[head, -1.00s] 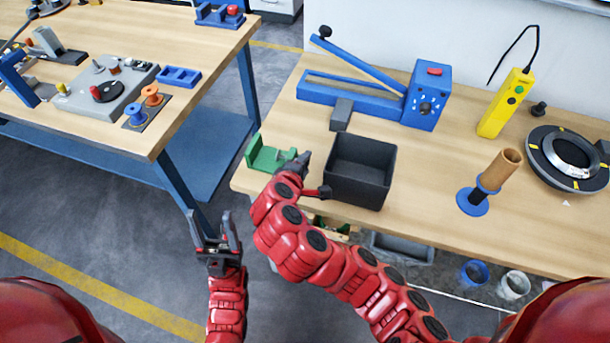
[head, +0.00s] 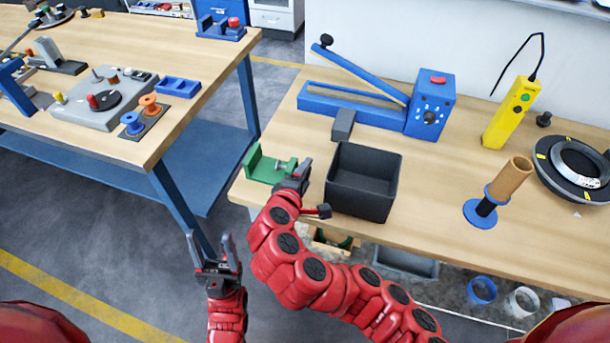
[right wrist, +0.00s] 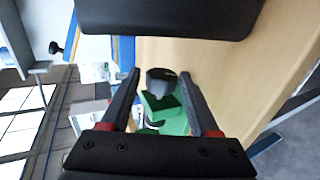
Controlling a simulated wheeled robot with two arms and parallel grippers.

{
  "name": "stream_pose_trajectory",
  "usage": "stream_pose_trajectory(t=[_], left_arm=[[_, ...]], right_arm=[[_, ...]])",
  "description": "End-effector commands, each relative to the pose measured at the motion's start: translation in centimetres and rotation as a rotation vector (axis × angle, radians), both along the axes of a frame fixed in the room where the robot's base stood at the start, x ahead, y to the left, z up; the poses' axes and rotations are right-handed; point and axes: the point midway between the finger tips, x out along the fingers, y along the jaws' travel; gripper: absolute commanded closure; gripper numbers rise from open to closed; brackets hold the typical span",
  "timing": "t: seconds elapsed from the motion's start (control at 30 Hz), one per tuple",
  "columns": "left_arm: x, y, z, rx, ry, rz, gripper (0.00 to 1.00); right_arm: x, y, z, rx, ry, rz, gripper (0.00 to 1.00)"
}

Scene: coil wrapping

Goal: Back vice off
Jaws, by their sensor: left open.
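The small green vice (head: 265,168) sits at the left front edge of the right-hand workbench. A grey screw end shows at its right side in the head view. My right gripper (head: 299,176) is at that side, close to the screw end. In the right wrist view, the right gripper's fingers (right wrist: 160,75) are apart, with the dark knob (right wrist: 161,82) of the green vice (right wrist: 168,108) showing in the gap between them. I cannot tell whether either finger touches the knob. My left gripper (head: 211,250) is open and empty, low in front of the gap between the benches.
A black open bin (head: 362,205) stands just right of the right gripper. Behind it are a grey block (head: 343,125) and a blue lever press (head: 428,105). A blue spool stand with a brown tube (head: 509,180) stands farther right. The bench (head: 430,190) between is clear.

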Motion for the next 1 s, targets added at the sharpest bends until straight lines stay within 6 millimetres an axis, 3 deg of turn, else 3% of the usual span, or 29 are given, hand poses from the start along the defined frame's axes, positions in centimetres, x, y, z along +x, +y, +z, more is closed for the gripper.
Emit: stream_pose_trajectory(t=[0.27,0.43,1.0], left_arm=[[0.0,0.0,0.0,0.000,0.000,0.000,0.41],[0.0,0.0,1.1,0.000,0.000,0.000,0.41],[0.0,0.0,12.4,0.000,0.000,0.000,0.41]], right_arm=[[-0.1,0.0,-0.3,-0.001,0.010,0.001,0.24],[-0.1,0.0,0.1,0.007,0.036,0.000,0.24],[0.3,-0.2,1.5,0.131,0.404,-0.003,0.24]])
